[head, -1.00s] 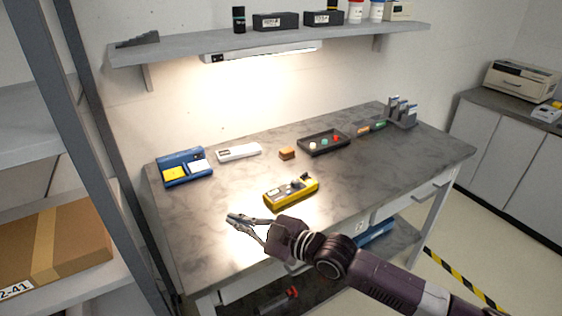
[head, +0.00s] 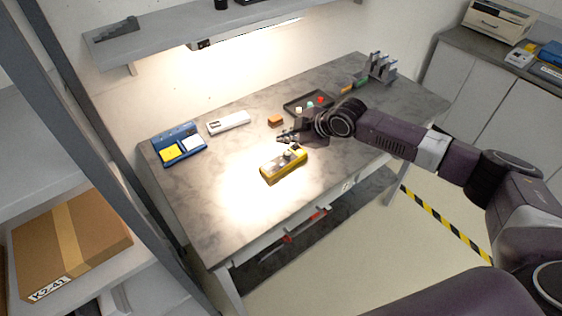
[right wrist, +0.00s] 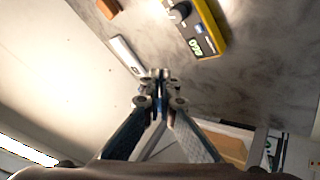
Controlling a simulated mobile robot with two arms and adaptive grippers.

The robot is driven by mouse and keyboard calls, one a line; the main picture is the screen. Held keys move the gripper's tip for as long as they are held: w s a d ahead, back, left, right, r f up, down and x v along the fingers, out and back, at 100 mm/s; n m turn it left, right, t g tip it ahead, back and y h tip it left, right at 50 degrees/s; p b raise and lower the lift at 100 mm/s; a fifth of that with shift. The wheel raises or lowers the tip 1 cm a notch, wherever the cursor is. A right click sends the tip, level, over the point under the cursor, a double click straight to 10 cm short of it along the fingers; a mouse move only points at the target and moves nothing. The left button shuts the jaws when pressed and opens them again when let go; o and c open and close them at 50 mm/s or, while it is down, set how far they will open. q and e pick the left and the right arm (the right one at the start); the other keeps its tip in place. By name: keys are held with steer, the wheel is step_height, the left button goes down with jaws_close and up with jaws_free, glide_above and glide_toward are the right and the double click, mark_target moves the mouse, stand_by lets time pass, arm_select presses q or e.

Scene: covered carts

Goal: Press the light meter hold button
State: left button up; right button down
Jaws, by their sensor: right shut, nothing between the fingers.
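The light meter (head: 270,172) is a yellow handheld device with a dark knob. It lies on the grey workbench (head: 215,205) under the lamp light. My left gripper is not in view.
An orange block (head: 275,120), a white device (head: 228,123) and a black tray (head: 290,106) with coloured pieces lie behind the meter. A blue case (head: 176,158) stands at the left. The bench's front left is clear. A shelf (head: 170,28) hangs above.

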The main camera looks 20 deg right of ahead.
mark_target(282, 165)
steer(key=shift+f, duration=0.15)
step_height(282, 165, down, 8)
steer(key=b, duration=0.6)
steer(key=shift+b, duration=0.35)
steer(key=shift+f, duration=0.3)
stand_by(0.6)
steer(key=shift+f+b, duration=0.35)
steer(key=shift+f, duration=0.45)
stand_by(0.6)
steer(key=shift+r, duration=0.15)
steer(key=shift+r+p, duration=0.45)
steer(key=shift+r, duration=0.2)
steer(key=shift+r, duration=0.15)
